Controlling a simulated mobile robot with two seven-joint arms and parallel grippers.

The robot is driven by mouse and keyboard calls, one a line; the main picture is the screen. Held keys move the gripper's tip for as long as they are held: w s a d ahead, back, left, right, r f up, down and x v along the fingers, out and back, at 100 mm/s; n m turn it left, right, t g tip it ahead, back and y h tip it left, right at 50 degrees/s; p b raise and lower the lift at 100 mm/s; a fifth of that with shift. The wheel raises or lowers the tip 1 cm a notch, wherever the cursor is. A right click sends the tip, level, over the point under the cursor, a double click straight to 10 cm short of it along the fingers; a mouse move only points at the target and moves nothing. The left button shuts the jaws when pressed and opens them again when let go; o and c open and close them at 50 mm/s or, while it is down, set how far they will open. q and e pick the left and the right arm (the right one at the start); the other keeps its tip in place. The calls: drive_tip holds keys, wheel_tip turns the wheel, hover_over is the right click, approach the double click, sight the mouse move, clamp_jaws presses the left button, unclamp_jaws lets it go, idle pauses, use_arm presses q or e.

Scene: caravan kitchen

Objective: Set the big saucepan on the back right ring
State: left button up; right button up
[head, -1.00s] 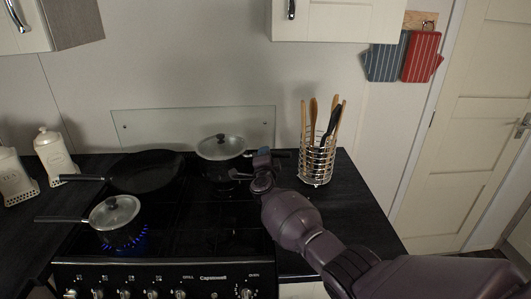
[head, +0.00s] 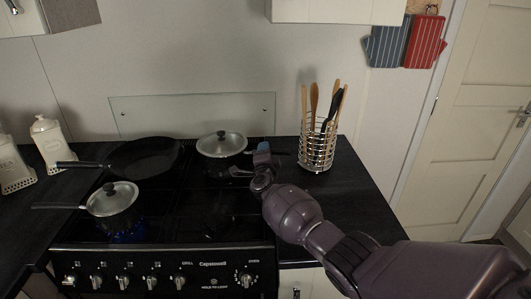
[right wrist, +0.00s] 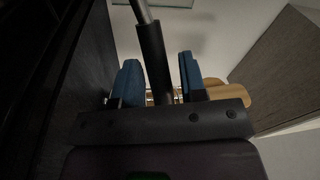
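The big saucepan (head: 222,165), dark with a steel lid, is at the back right of the black hob (head: 185,222). It looks level; I cannot tell for sure whether its base touches the ring. Its handle points right. My right gripper (head: 262,158) is at this handle, beside the pan. In the right wrist view the dark handle (right wrist: 154,60) runs between the two blue fingers of my right gripper (right wrist: 160,80), which are close around it. My left gripper is out of view.
A smaller lidded saucepan (head: 114,205) stands front left with a faint blue glow below it. A frying pan (head: 146,158) is back left. A wire utensil holder (head: 317,152) stands right of my gripper. A glass splashback (head: 190,112) is behind. The right worktop (head: 345,205) is mostly clear.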

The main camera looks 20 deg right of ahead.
drive_tip(key=shift+o, duration=0.5)
drive_tip(key=shift+r, duration=0.25)
drive_tip(key=shift+s+a+f+p, duration=0.15)
drive_tip(key=shift+s+p, duration=0.15)
drive_tip(key=shift+p, duration=0.2)
drive_tip(key=p+v, duration=0.1)
drive_tip(key=v, duration=0.1)
drive_tip(key=p+v, duration=0.2)
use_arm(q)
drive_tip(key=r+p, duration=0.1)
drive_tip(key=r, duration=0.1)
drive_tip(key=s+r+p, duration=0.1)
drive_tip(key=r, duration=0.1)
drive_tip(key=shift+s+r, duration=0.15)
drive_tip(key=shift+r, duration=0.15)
use_arm(e)
drive_tip(key=r+v, duration=0.1)
drive_tip(key=v, duration=0.6)
drive_tip(key=shift+s+f, duration=0.15)
drive_tip(key=shift+f, duration=0.4)
